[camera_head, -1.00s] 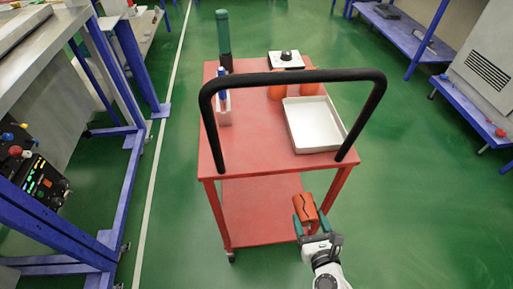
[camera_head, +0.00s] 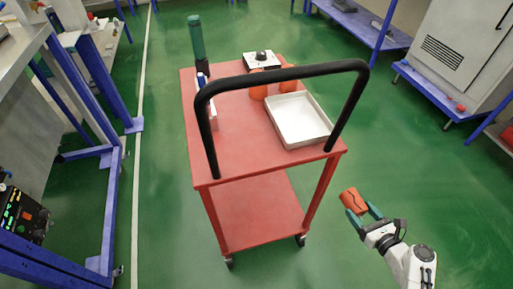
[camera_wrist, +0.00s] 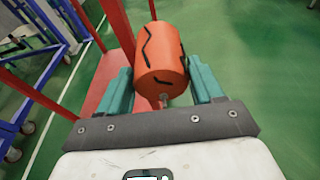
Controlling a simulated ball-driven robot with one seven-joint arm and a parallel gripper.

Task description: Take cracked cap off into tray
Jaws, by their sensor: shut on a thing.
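The cracked cap (camera_head: 354,200) is an orange-red cylinder with dark crack lines. My gripper (camera_head: 364,215) has its green fingers shut on it, and holds it in the air to the right of the red cart's near right leg. In the wrist view the cap (camera_wrist: 161,62) sits between the two green fingers, with a thin metal stem at its near end. The white tray (camera_head: 325,138) lies on the right side of the cart top and looks empty. The cap is apart from the tray, lower and nearer to me.
The red cart (camera_head: 240,160) has a black arched handle (camera_head: 208,130) at its near end. Orange caps (camera_head: 258,92), a white box with a black knob (camera_head: 262,60) and a green-black cylinder (camera_head: 197,45) stand on it. A blue-framed bench (camera_head: 113,200) is at left. Green floor is free at right.

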